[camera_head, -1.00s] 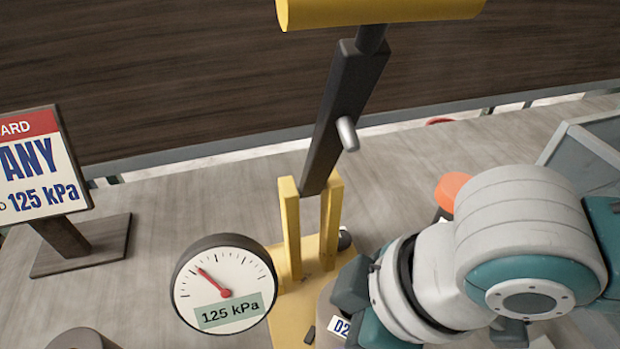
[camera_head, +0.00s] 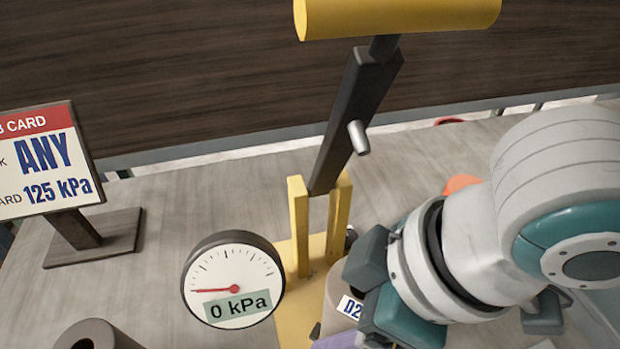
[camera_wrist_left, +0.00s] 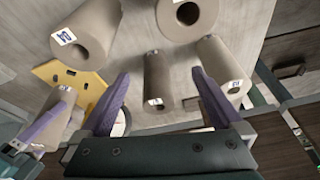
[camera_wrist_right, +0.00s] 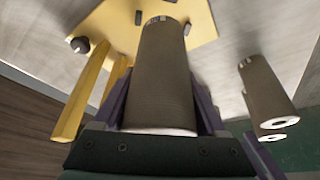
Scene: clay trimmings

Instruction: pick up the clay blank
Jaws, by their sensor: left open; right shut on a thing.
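My right gripper (camera_head: 372,300) is shut on a grey-brown clay blank (camera_head: 337,308) with a white label starting "D2", partly hidden by the gripper. The gauge (camera_head: 233,281) reads 0 kPa.
The yellow press (camera_head: 298,225) has a dark lever (camera_head: 355,120) with a yellow handle. A card (camera_head: 40,165) reads ANY and 125 kPa. Several other cylinders, such as one with a hole (camera_wrist_left: 187,14) and a labelled one (camera_wrist_left: 92,30), stand around my left gripper.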

